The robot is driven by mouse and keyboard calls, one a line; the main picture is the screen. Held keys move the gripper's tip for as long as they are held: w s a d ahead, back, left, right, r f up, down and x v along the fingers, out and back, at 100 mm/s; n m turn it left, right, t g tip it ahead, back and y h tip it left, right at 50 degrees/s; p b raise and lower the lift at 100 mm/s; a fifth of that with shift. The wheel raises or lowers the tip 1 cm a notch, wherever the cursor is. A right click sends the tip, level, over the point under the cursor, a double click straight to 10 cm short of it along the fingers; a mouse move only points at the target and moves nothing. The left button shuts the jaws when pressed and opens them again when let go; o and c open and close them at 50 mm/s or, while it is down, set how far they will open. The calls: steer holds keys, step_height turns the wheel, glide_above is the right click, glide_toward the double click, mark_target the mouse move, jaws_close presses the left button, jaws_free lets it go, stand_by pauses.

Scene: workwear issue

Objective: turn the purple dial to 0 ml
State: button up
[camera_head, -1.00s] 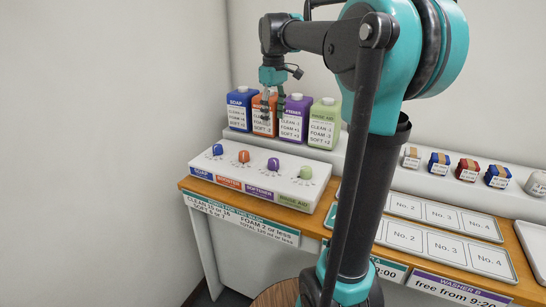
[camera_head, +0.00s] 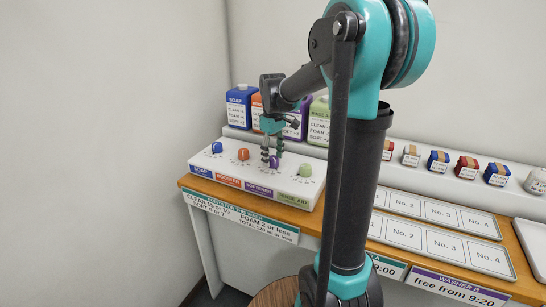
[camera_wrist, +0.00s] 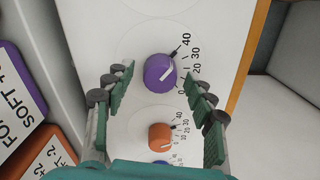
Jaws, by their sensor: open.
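The purple dial (camera_head: 274,163) is on the white dispenser panel (camera_head: 222,161), third from the left above the softener label. In the wrist view the purple dial (camera_wrist: 158,74) has a white line and a small dark pointer aimed up and right, near the 40 end of its scale. The 0 is at the scale's lower end. My gripper (camera_head: 272,153) is open, pointing down at this dial. In the wrist view its fingers (camera_wrist: 158,82) are on either side of the purple dial, with gaps showing. I cannot tell their exact height above the panel.
The orange dial (camera_wrist: 160,137) is close beside the purple one. A blue dial (camera_head: 217,147) and a green dial (camera_head: 305,170) are at the panel's ends. Bottles, including a blue one (camera_head: 240,105), stand on the shelf behind. Flat numbered boards (camera_head: 440,245) lie to the right.

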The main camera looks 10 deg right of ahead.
steer(key=shift+f, duration=0.15)
steer(key=shift+c, duration=0.3)
steer(key=c, duration=1.1)
